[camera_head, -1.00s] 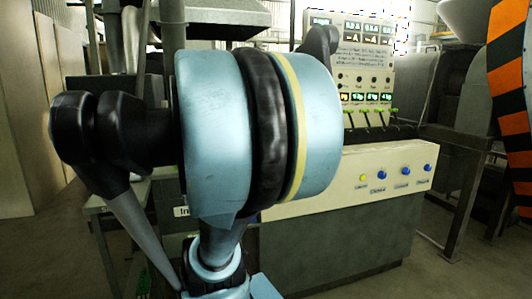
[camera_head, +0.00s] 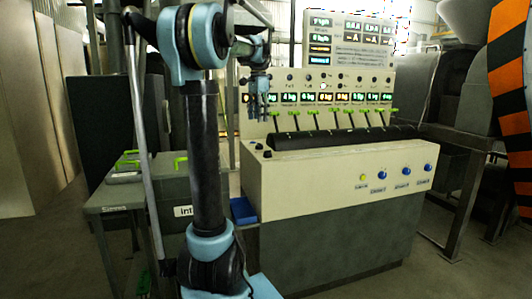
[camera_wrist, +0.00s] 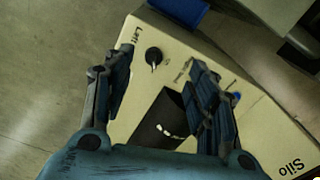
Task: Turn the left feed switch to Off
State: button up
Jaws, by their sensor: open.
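The left feed switch (camera_wrist: 153,57) is a small black round knob with a pale pointer mark. It sits on the cream console top beside a partly readable "Left" label. In the head view, small dark knobs, including this one (camera_head: 258,146), show at the console's left end. My gripper (camera_wrist: 160,66) is open and empty; the knob appears between its fingertips in the wrist view, apparently below and apart from them. In the head view my gripper (camera_head: 260,106) hangs above the console's left end, in front of the panel. The setting the pointer marks is not readable.
A dark bar (camera_wrist: 160,122) lies close to the knob. A row of green-tipped levers (camera_head: 340,122) runs along the console. Blue buttons (camera_head: 406,171) and a yellow one line its front. A grey bin with green handles (camera_head: 180,163) stands left of the console.

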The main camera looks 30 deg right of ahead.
jog(key=d+r+m, duration=0.1)
jog(key=d, duration=0.3)
send_near(268, 154)
jog(key=shift+m, duration=0.3)
jog(key=f, duration=0.3)
jog(key=w+f, duration=0.1)
jog(key=f, duration=0.1)
jog(key=w+d+f, duration=0.1)
jog(key=f, duration=0.2)
jog(key=shift+f, duration=0.35)
